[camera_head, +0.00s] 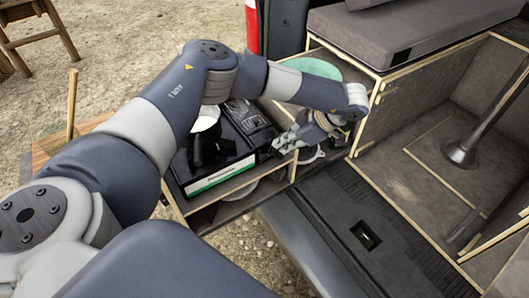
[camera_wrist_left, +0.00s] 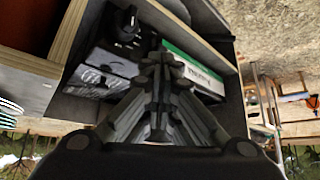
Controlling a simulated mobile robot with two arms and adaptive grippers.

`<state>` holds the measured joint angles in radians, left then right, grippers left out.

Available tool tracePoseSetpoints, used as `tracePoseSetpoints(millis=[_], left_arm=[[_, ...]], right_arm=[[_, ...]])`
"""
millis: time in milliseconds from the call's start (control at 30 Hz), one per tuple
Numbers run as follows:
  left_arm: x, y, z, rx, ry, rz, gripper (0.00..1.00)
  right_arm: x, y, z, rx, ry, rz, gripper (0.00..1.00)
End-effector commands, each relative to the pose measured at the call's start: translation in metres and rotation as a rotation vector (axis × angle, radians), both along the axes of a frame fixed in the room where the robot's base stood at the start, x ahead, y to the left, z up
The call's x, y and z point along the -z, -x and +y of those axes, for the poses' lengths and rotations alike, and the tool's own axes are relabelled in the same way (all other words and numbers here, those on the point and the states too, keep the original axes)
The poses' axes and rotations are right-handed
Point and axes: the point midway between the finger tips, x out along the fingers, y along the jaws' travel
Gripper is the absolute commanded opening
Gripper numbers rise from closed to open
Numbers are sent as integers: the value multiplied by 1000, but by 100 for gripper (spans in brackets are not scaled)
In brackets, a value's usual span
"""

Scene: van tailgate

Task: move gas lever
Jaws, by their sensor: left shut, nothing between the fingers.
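A black camping stove (camera_head: 222,160) with a green-and-white label strip sits in a pulled-out wooden drawer at the van's tailgate. My left gripper (camera_head: 276,147) is at the stove's right end, with its fingers shut and nothing between them. In the left wrist view the shut fingertips (camera_wrist_left: 162,62) lie in front of the dark stove body (camera_wrist_left: 105,62) and the label strip (camera_wrist_left: 196,70). A black knob-like part (camera_wrist_left: 124,26) shows above them. I cannot tell which part is the gas lever, nor whether the fingers touch the stove. My right gripper is not in view.
A white pan (camera_head: 206,117) with a black handle stands on the stove. A green round plate (camera_head: 313,69) lies behind my forearm. Wooden compartment walls (camera_head: 375,100) rise close to the right of my wrist.

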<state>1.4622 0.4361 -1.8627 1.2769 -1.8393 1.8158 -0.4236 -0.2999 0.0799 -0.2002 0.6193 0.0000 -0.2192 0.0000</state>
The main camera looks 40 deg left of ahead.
Motion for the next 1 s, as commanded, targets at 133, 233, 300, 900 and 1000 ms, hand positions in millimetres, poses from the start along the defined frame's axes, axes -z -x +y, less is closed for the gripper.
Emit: tracePoseSetpoints(millis=[133,233,300,900,1000], left_arm=[[0,0,0,0,1,0,0],[2,0,0,-1,2,0,0],[4,1,2,-1,2,0,0],[54,11,38,0,3,2,0],[57,12,40,0,3,1,0]], right_arm=[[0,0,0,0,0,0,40],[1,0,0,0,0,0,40],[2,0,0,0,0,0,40],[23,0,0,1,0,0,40],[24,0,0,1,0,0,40]])
